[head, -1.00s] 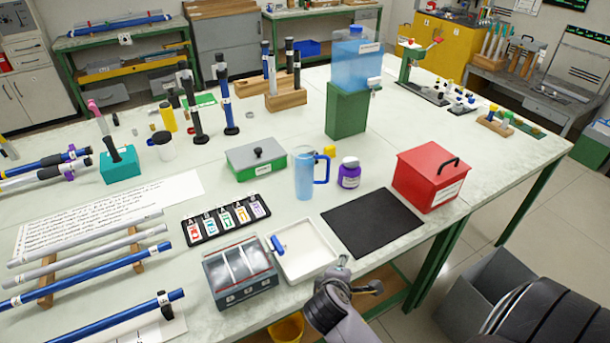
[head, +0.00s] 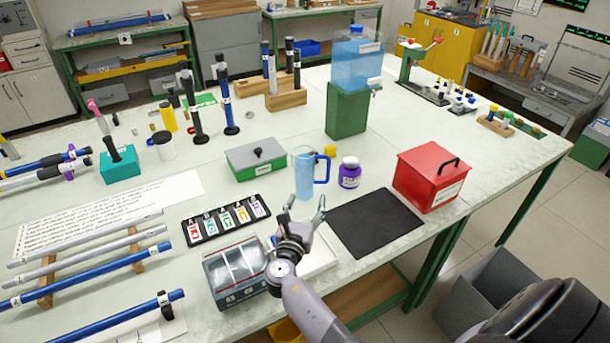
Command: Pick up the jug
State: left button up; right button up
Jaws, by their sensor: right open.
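The jug (head: 303,178) is a tall, pale blue, see-through vessel with a blue handle (head: 322,168) on its right side. It stands upright near the middle of the table. My right gripper (head: 306,207) is open and empty, with its two fingers spread just in front of the jug's lower part. From this view I cannot tell how far the fingertips are from the jug. My left gripper is not in view.
A green box (head: 256,160) is left and behind. A black mat (head: 376,223) and red box (head: 430,180) lie right.

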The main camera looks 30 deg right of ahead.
aim_at(303, 158)
jog(key=i+l, duration=0.3)
jog(key=i, duration=0.15)
jog(key=i+l, duration=0.1)
jog(key=l, duration=0.15)
jog(key=i+l, duration=0.1)
jog(key=l, duration=0.2)
